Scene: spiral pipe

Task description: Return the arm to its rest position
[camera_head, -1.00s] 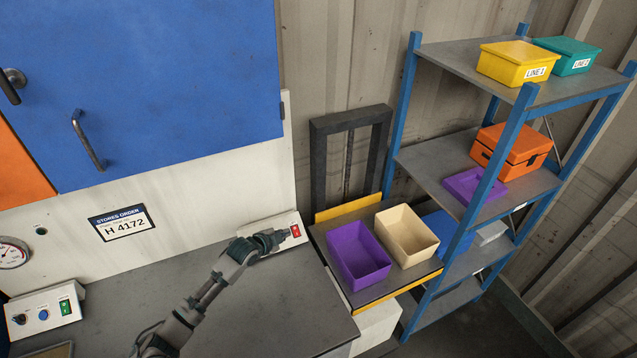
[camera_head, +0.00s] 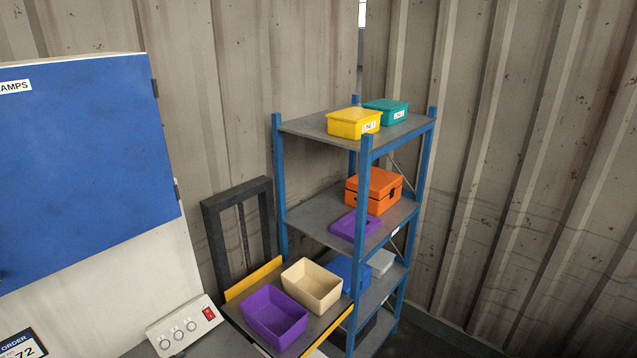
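Neither of my arms nor grippers shows in the head view now. A white control box (camera_head: 184,326) with several round knobs and a red switch (camera_head: 208,313) sits on the bench at the lower left. No gripper is near it in view. The state of both grippers is out of sight.
A purple bin (camera_head: 274,318) and a cream bin (camera_head: 312,285) stand on a side stand. A blue-post shelf (camera_head: 310,213) holds a yellow box (camera_head: 354,123), a teal box (camera_head: 386,111) and an orange box (camera_head: 374,190). A blue cabinet (camera_head: 85,165) hangs at left.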

